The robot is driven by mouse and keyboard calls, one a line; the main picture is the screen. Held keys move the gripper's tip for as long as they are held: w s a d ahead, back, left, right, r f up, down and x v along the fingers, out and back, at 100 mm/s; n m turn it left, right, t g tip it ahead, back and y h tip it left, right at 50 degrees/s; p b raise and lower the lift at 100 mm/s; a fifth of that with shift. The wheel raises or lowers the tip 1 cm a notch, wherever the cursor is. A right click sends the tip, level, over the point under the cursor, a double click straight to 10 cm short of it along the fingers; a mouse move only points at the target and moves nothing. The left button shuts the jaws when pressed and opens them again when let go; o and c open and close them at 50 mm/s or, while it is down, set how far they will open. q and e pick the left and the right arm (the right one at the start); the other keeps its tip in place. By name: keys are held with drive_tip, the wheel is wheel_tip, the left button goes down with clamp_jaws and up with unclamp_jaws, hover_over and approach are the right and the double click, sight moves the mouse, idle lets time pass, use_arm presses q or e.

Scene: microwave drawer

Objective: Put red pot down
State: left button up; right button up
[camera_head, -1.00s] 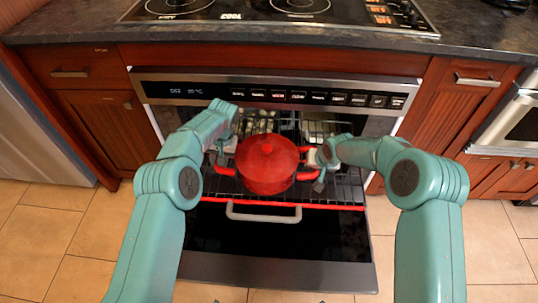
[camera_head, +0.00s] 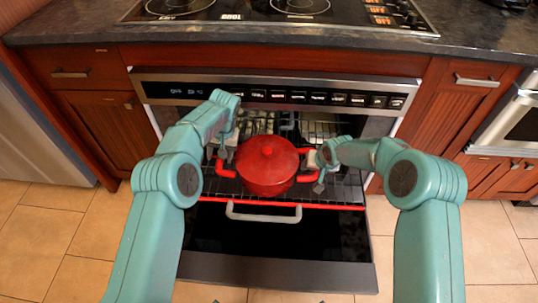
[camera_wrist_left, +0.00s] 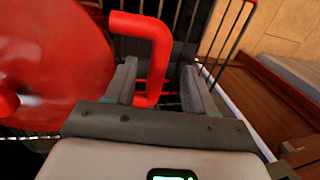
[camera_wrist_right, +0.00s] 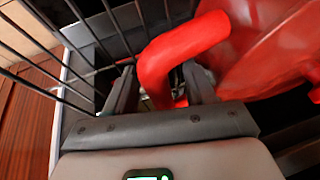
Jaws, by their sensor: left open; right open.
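The red pot (camera_head: 267,172) with its lid on rests on the pulled-out rack (camera_head: 335,188) of the drawer, in the middle of the head view. My left gripper (camera_head: 224,162) is at the pot's left handle, its jaws open around the handle. In the left wrist view the red handle (camera_wrist_left: 152,45) runs between the two apart fingers (camera_wrist_left: 165,88). My right gripper (camera_head: 318,170) is at the pot's right handle. In the right wrist view its open fingers (camera_wrist_right: 160,95) stand on either side of the red handle (camera_wrist_right: 180,50). Whether the fingers touch the handles is unclear.
The open oven door (camera_head: 280,235) with a grey handle (camera_head: 264,213) lies low in front of the rack. The control panel (camera_head: 275,92) and counter (camera_head: 90,25) are above. Wooden cabinets (camera_head: 105,125) flank the opening. The tiled floor is clear.

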drive_tip(key=shift+r, duration=0.2)
use_arm(q)
wheel_tip(320, 180, up, 8)
drive_tip(key=d, duration=0.1)
drive_tip(key=shift+d, duration=0.3)
use_arm(e)
drive_tip(key=v, duration=1.1)
drive_tip(key=shift+s+r, duration=0.2)
drive_tip(key=shift+r, duration=0.05)
use_arm(q)
drive_tip(key=shift+s, duration=0.1)
